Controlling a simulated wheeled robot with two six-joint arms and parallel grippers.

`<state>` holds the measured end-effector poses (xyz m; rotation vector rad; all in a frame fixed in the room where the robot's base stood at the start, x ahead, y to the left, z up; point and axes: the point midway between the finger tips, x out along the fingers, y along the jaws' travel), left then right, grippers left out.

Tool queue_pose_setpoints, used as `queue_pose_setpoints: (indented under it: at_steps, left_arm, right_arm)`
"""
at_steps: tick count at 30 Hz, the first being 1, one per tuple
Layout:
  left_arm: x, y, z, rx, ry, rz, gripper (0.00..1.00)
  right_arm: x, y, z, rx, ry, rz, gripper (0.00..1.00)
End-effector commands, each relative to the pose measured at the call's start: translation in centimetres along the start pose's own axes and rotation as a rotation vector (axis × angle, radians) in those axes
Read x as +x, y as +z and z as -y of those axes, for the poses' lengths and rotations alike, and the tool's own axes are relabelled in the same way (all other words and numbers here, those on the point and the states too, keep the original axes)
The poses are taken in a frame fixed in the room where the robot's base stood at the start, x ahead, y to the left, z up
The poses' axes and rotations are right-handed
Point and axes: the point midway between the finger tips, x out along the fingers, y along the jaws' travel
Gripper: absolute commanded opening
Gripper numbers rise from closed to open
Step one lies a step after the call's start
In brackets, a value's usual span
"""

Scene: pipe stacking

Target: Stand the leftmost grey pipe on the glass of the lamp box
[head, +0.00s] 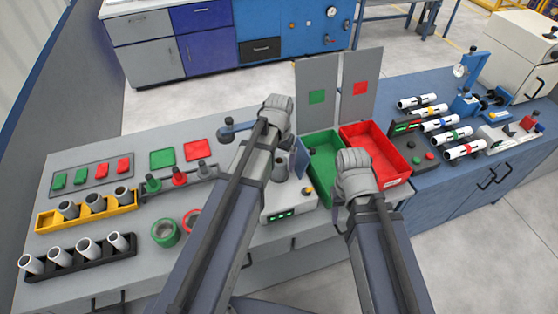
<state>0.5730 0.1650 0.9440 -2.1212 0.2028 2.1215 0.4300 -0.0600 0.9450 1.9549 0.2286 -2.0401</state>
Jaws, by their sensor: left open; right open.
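The leftmost grey pipe (68,209) leans in the yellow rack (83,217) at the left, beside two more grey pipes (95,202) (122,194). The lamp box (272,209) is a pale box with a green-lit display, near the middle front of the bench. A dark grey cylinder (281,167) shows at its back; my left arm partly covers the area, and I cannot tell whether it stands on the glass. My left gripper (277,105) is open, above the back of the bench, far right of the yellow rack. My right gripper (353,159) is open over the red tray.
A black rack (75,259) with several whitish pipes stands in front of the yellow one. Green and red tape rolls (165,233) lie between the racks and my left arm. A green tray (321,147) and red tray (397,142) stand right of the lamp box.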

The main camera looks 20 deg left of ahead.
Motion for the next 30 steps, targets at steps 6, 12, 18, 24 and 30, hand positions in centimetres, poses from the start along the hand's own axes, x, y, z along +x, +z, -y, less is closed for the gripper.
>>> queue_pose_setpoints:
  at_steps: [6,12,18,24,30]
  left_arm:
    - [-2.4,0.0,0.0,0.000,0.000,0.000,0.97]
    - [-5.1,0.0,0.0,0.000,0.000,0.000,0.97]
    - [-7.3,0.0,0.0,0.000,0.000,0.000,0.97]
    - [-7.5,0.0,0.0,0.000,0.000,0.000,0.97]
    - [-7.4,0.0,0.0,0.000,0.000,0.000,0.97]
  right_arm:
    - [-2.4,0.1,-0.2,0.000,0.000,0.000,0.50]
    - [-5.1,0.3,-0.5,-0.001,0.000,0.000,0.50]
    - [-7.2,0.4,-0.7,-0.002,0.000,0.000,0.50]
    - [-7.5,0.4,-0.7,-0.002,0.000,0.000,0.50]
    - [-7.4,0.4,-0.7,-0.002,0.000,0.000,0.50]
